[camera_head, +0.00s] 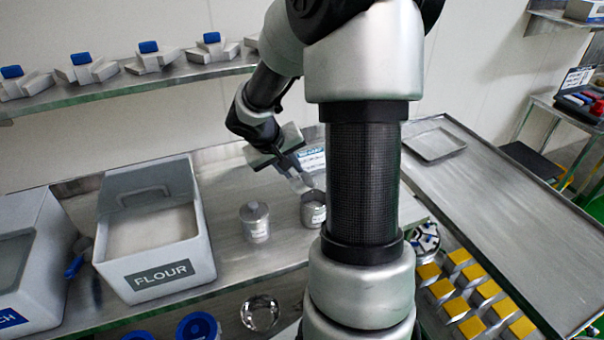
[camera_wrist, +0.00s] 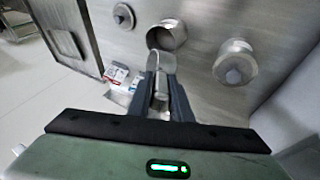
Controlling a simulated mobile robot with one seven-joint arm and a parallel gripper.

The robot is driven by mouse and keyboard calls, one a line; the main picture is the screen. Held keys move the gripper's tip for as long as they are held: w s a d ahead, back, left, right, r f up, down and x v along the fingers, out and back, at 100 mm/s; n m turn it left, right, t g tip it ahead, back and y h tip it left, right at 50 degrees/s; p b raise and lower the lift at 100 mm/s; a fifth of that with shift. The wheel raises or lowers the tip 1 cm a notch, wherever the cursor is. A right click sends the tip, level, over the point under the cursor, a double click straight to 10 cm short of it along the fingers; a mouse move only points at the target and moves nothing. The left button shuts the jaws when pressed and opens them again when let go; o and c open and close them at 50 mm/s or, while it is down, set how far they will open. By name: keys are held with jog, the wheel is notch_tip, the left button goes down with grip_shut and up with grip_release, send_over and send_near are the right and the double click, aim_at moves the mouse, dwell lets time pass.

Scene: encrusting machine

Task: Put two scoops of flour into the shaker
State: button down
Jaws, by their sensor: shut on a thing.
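My gripper (camera_head: 284,168) is shut on a metal scoop (camera_head: 300,183), whose bowl reaches toward an open metal can, the apparent shaker (camera_head: 313,214). In the wrist view, the fingers (camera_wrist: 168,98) grip the scoop's handle. The scoop bowl (camera_wrist: 161,63) overlaps the near rim of the open shaker (camera_wrist: 176,38); I cannot tell whether they touch, or whether the bowl holds flour. The white bin labelled FLOUR (camera_head: 206,262) stands on the counter to the left, open, with pale flour (camera_head: 148,230) inside. The shaker's right side is partly hidden by my arm.
A lidded metal canister (camera_head: 256,222) stands left of the shaker. A second white bin (camera_head: 35,265) stands at the far left. A shelf (camera_head: 130,82) runs above.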

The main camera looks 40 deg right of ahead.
jog(key=shift+w+a+f+g+h+b, duration=0.3)
jog(key=shift+w+a+f+b, duration=0.1)
jog(key=shift+w+f+b, duration=0.15)
jog(key=w+a+f+n+g+h+b, duration=0.35)
jog(key=h+b, duration=0.25)
jog(key=b, duration=0.3)
jog(key=shift+m+g, duration=0.35)
jog(key=shift+g, duration=0.3)
jog(key=shift+s+d+r+p, duration=0.15)
jog(key=shift+r+p, duration=0.25)
jog(key=shift+r, duration=0.4)
jog(key=shift+s+r+p, duration=0.2)
jog(key=shift+r+p, duration=0.25)
jog(key=shift+r, duration=0.4)
jog(key=shift+s+d+r+p, duration=0.15)
jog(key=shift+r+p, duration=0.25)
jog(key=shift+r, duration=0.4)
